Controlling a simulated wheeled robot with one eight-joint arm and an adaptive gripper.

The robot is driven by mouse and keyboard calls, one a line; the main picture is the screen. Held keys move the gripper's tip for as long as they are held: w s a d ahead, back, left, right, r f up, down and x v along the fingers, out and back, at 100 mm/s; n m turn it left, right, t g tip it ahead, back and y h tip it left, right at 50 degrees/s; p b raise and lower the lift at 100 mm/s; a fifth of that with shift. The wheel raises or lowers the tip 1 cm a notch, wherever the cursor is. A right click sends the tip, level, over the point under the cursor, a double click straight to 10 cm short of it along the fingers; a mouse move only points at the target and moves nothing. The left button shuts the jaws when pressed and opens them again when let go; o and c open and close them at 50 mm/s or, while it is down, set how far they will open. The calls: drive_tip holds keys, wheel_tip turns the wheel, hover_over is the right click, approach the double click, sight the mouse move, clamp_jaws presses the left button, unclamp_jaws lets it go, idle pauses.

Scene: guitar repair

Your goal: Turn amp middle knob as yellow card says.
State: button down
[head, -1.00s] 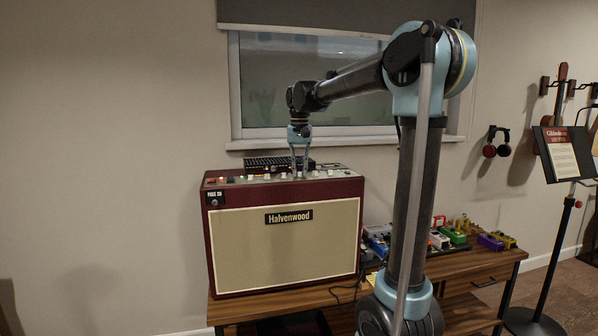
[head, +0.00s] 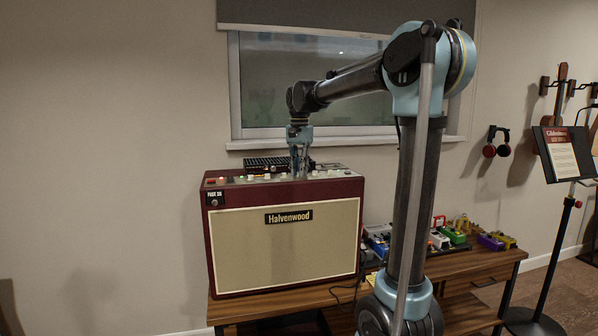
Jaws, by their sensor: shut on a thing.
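The dark red amp (head: 286,248) with a cream front and the name Halvenwood stands on the wooden bench. A row of small pale knobs runs along its top panel (head: 240,180). My gripper (head: 300,175) points down at that panel, right of the row's middle, and is shut on a knob there. The fingers hide the held knob, so its pointer and setting cannot be read. A small pale yellow patch (head: 371,279) lies on the bench right of the amp; I cannot tell whether it is the card, and no writing is readable.
A dark slatted box (head: 268,163) sits behind the knob panel, close to my gripper. Several coloured pedals (head: 456,237) crowd the bench (head: 465,263) at the right. A window (head: 300,90) is behind. A music stand (head: 562,155) stands at far right.

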drive_tip(key=shift+w, duration=0.1)
drive_tip(key=c, duration=1.5)
unclamp_jaws()
drive_tip(key=shift+r, duration=0.15)
wheel_tip(320, 180, up, 12)
drive_tip(key=shift+f, duration=0.15)
